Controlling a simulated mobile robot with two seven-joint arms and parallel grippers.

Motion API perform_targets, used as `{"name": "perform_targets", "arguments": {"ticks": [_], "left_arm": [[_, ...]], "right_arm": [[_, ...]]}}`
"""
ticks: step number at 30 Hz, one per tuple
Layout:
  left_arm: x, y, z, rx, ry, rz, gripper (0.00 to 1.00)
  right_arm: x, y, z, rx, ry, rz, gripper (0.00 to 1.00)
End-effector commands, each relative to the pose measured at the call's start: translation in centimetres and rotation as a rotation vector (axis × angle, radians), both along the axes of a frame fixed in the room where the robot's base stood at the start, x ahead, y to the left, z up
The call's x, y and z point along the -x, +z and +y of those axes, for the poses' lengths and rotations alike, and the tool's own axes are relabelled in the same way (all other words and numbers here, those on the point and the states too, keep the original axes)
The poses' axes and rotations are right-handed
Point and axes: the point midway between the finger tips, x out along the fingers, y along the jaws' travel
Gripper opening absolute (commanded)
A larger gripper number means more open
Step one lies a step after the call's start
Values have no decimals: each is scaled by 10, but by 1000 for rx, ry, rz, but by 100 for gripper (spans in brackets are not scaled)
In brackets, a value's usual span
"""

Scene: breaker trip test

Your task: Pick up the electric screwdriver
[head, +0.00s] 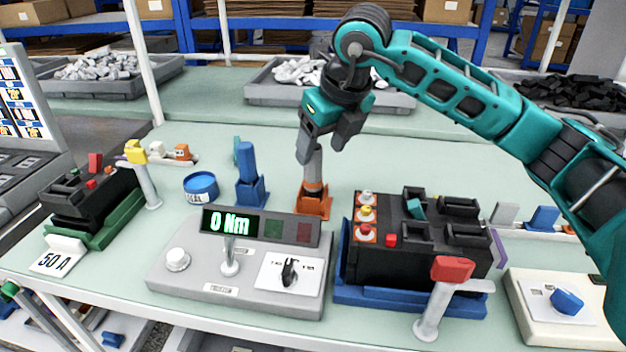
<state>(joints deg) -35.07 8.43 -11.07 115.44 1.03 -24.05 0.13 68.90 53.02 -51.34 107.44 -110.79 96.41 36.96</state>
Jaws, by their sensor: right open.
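My right gripper (327,142) is open, pointing down over the middle of the bench. The gripper's left finger overlaps the tool's top in the picture. I cannot tell whether they touch or whether the tool is between the fingers. To the left, a blue upright tool (247,163) stands in a blue holder (251,193). My left gripper is not in view.
A grey tester with a "0 Nm" display (230,222) stands in front of the holders. A black breaker (415,265) in a blue tray is at right, another breaker (85,200) at left. A blue round tin (201,187) is near the holders. Grey bins line the back.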

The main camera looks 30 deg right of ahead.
Motion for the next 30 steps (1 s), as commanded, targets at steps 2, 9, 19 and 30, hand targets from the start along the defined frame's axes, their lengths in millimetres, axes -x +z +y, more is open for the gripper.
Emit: {"name": "perform_targets", "arguments": {"ticks": [2, 9, 19, 30], "left_arm": [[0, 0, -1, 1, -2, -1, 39], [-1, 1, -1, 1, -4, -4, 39], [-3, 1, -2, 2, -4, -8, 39], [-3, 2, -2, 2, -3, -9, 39]], "right_arm": [[-3, -8, 0, 1, 0, 1, 65], [-18, -25, 2, 0, -1, 2, 65], [-37, -55, 4, 0, 0, 1, 65], [-37, -54, 4, 0, 0, -1, 49]]}}
